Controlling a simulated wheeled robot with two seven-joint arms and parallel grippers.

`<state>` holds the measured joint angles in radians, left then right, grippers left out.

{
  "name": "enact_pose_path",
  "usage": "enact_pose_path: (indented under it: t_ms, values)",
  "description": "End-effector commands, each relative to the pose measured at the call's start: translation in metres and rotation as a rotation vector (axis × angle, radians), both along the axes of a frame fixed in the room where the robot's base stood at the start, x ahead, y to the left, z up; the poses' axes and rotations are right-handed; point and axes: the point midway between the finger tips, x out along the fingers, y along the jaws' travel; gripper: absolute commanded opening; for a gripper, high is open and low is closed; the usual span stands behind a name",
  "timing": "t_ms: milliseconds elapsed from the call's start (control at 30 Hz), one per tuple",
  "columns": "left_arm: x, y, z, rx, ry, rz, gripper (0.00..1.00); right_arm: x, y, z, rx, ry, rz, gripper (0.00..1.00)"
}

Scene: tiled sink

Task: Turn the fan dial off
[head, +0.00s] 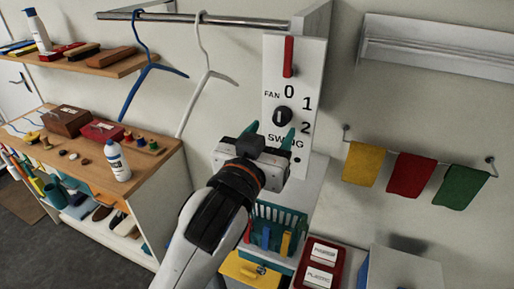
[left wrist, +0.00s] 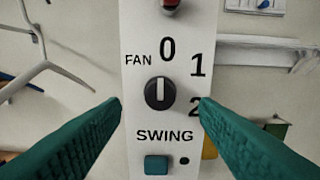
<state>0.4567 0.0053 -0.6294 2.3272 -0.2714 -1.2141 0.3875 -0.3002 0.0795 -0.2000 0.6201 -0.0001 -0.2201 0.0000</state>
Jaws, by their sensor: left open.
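The fan dial (head: 283,117) is a round black knob with a white line on a white upright panel (head: 297,65). In the left wrist view the dial (left wrist: 159,93) is in full view, its white line about upright. The 0 is above it, the 1 at upper right and the 2 at lower right, partly covered by a finger. My left gripper (head: 270,131) is open and empty in front of the panel, just below the dial in the head view. In the left wrist view its teal fingers (left wrist: 161,101) flank the dial, apart from it.
A red switch (head: 288,56) is above the dial, and a teal button (left wrist: 156,165) is under SWING. Blue (head: 133,85) and white (head: 187,105) hangers hang left of the panel. A green basket (head: 262,215) is below my gripper. Coloured cloths (head: 411,175) hang at right.

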Motion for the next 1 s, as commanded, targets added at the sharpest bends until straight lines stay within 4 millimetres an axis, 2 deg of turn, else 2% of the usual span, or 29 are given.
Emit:
enact_pose_path:
  t_ms: [33,167,200,300,500,1000]
  values:
    - [-0.014,0.005,0.002,-0.003,0.002,-0.001,0.55,0.000,0.000,0.005,0.000,0.000,0.000,0.35]
    - [-0.045,0.015,0.002,-0.003,0.003,-0.001,0.55,0.000,0.000,0.011,0.000,0.000,0.000,0.35]
    - [-0.045,0.016,0.006,0.000,0.007,0.003,0.55,0.000,0.000,0.025,0.000,0.000,0.000,0.35]
    - [-0.051,0.018,0.006,0.000,0.007,0.006,0.55,0.000,0.000,0.041,0.000,0.000,0.000,0.35]
    - [-0.063,0.022,0.003,0.000,0.004,0.004,0.55,0.001,0.000,0.061,0.000,-0.001,0.000,0.35]
    - [-0.069,0.023,0.000,-0.001,0.000,0.000,0.55,0.001,0.000,0.067,0.000,-0.001,0.000,0.35]
